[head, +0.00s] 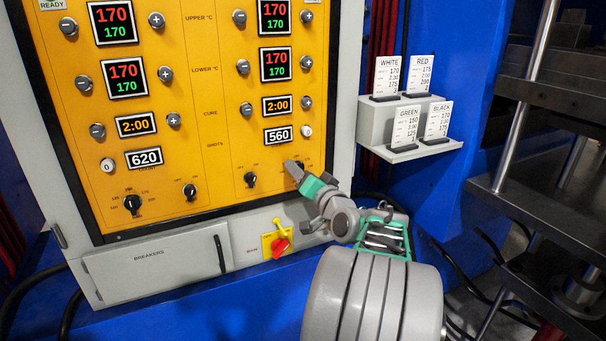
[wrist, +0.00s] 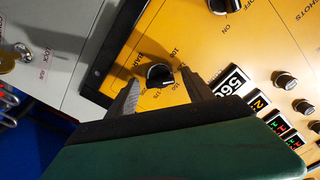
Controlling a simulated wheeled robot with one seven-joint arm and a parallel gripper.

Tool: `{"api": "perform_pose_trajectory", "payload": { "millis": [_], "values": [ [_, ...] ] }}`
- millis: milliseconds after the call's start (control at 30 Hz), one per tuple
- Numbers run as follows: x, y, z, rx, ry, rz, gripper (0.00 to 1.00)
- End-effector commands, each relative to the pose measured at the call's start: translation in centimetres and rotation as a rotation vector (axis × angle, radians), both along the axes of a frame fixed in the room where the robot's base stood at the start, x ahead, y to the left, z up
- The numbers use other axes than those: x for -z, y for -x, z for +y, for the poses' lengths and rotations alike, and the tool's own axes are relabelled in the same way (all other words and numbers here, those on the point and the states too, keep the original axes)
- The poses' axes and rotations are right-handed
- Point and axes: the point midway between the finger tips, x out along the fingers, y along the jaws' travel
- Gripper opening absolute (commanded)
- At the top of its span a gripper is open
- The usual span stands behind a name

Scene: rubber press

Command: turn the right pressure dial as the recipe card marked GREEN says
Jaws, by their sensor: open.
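The right pressure dial is a black knob with a white pointer line, seen in the wrist view (wrist: 159,75) on the yellow panel. My gripper (head: 293,167) is at the panel's lower right. In the wrist view its open fingers (wrist: 162,92) stand on either side of the dial, with gaps; I cannot tell whether they touch it. The GREEN recipe card (head: 406,127) stands on the lower shelf step, front left; it seems to read 150, 3:00, 125.
A similar black dial (head: 134,204) is at the panel's lower left. Small ON/OFF knobs (head: 250,180) sit nearby. A red switch (head: 280,246) on a yellow plate is below my gripper. WHITE (head: 387,75), RED (head: 422,74) and BLACK (head: 438,121) cards share the grey shelf (head: 376,126).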

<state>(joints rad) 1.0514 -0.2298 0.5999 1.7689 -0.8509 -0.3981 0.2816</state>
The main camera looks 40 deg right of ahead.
Motion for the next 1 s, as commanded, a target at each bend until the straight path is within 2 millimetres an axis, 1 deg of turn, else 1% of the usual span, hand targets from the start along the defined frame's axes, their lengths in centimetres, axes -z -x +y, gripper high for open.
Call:
{"api": "perform_pose_trajectory", "payload": {
  "millis": [67,133,300,400,500,900,967,1000],
  "values": [
    [0.0,0.5,0.1,0.002,0.001,0.001,0.6],
    [-0.1,1.5,0.2,0.004,0.0,0.0,0.6],
    [0.0,4.9,1.2,0.006,0.0,0.0,0.6],
    [0.0,6.5,1.7,0.005,-0.001,0.0,0.6],
    [0.0,7.4,2.1,0.002,0.001,0.001,0.6],
    [-0.1,7.4,2.3,-0.003,0.001,0.004,0.6],
    [-0.3,6.7,3.3,-0.023,0.005,0.029,0.6],
    [-0.6,5.9,4.5,-0.048,0.013,0.064,0.6]
  ]
}}
